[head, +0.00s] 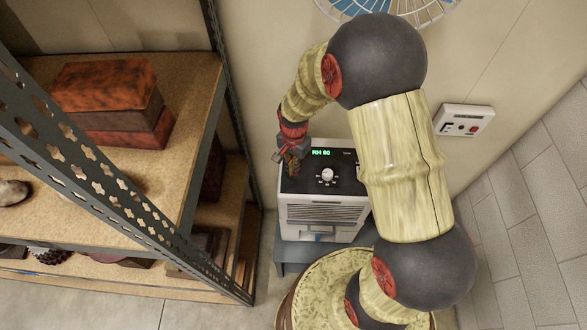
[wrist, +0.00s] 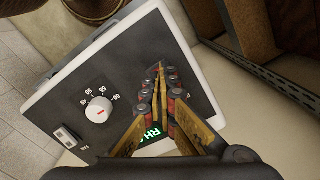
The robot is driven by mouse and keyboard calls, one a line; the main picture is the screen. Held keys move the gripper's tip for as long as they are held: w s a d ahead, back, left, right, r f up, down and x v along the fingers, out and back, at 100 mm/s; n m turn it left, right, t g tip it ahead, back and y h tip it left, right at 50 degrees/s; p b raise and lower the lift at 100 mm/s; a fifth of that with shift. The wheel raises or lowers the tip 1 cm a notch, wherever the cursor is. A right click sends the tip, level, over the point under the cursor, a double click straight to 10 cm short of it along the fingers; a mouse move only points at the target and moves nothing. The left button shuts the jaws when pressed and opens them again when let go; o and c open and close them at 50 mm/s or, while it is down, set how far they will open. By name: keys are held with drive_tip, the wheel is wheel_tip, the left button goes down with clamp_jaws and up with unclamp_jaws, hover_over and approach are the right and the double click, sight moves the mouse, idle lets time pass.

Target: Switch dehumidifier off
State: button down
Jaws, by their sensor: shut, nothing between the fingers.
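The dehumidifier (head: 322,213) is a white box with a black top panel, standing beside the shelving in the head view. Its green display (head: 320,153) is lit and reads RH 60. A white round dial (head: 327,175) sits on the panel; it also shows in the wrist view (wrist: 98,109) with a red mark and numbers around it. A small pale switch-like part (wrist: 68,138) is near the panel's edge in the wrist view. My gripper (head: 291,168) is shut and empty over the panel's left part. In the wrist view my gripper (wrist: 159,70) partly hides the display; contact is unclear.
Metal shelving (head: 195,170) with boxes stands close on the left. A wall panel (head: 463,122) with a red button is at the right, and a fan cage (head: 395,8) is above. A round drum-like thing (head: 310,285) stands in front. My arm hides the dehumidifier's right edge.

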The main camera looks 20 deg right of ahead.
drive_tip(key=shift+f, duration=0.35)
idle(0.3)
drive_tip(key=shift+r+p, duration=2.1)
drive_tip(key=shift+r, duration=1.45)
drive_tip(key=shift+s+n, duration=0.15)
drive_tip(key=shift+n, duration=0.35)
drive_tip(key=s+r+n+t+b, duration=0.5)
drive_tip(key=s+r+n+b, duration=0.4)
drive_tip(key=s+r+b, duration=0.6)
drive_tip(key=s, duration=0.4)
drive_tip(key=shift+n+t+b, duration=0.3)
drive_tip(key=shift+b, duration=0.1)
